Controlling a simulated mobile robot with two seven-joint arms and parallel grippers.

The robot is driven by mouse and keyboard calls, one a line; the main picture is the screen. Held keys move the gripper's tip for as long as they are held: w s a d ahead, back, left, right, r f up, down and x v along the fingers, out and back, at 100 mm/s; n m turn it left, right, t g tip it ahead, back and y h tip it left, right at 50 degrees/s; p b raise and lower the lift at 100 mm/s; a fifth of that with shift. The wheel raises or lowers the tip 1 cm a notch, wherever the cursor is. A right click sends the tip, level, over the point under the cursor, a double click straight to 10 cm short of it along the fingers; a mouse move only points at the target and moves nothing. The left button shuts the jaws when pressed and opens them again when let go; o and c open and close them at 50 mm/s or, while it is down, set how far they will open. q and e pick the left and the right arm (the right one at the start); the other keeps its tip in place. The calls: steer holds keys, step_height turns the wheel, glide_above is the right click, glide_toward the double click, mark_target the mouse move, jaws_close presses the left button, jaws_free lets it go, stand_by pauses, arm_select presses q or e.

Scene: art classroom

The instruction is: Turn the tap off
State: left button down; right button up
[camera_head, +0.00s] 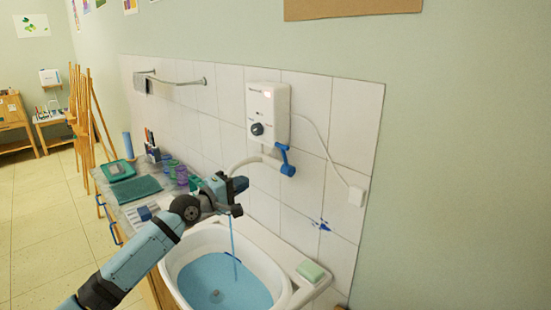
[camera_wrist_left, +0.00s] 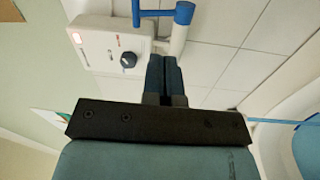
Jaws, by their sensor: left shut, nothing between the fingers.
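The tap is on a white wall-mounted water heater (camera_head: 268,112) with a dark knob (camera_head: 257,129). Its blue lever (camera_head: 286,160) sits below the box at the right end of the white spout pipe (camera_head: 250,160). A thin blue water stream (camera_head: 231,235) runs into the basin. My left gripper (camera_head: 240,184) is shut and empty, in front of and below the spout, apart from the lever. In the left wrist view the shut fingers (camera_wrist_left: 163,62) point toward the heater (camera_wrist_left: 110,45), with the blue lever (camera_wrist_left: 150,14) beyond their tips. My right gripper is not in view.
The white basin (camera_head: 290,278) holds blue water below my gripper. Green soap (camera_head: 310,271) lies at its right corner. A counter with a green mat (camera_head: 135,189) and purple cups stands left. A towel rail (camera_head: 178,81) and a cable run on the tiled wall.

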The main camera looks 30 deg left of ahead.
arm_select(q)
step_height(320, 180, up, 3)
steer(key=a+n, duration=0.1)
steer(key=a, duration=0.1)
steer(key=b, duration=0.3)
glide_toward(280, 147)
steer(key=shift+t, duration=0.3)
steer(key=x, duration=0.7)
steer(key=shift+w+d+f, duration=0.2)
steer(key=shift+w+f, duration=0.05)
steer(key=shift+f, duration=0.05)
steer(key=shift+r, duration=0.1)
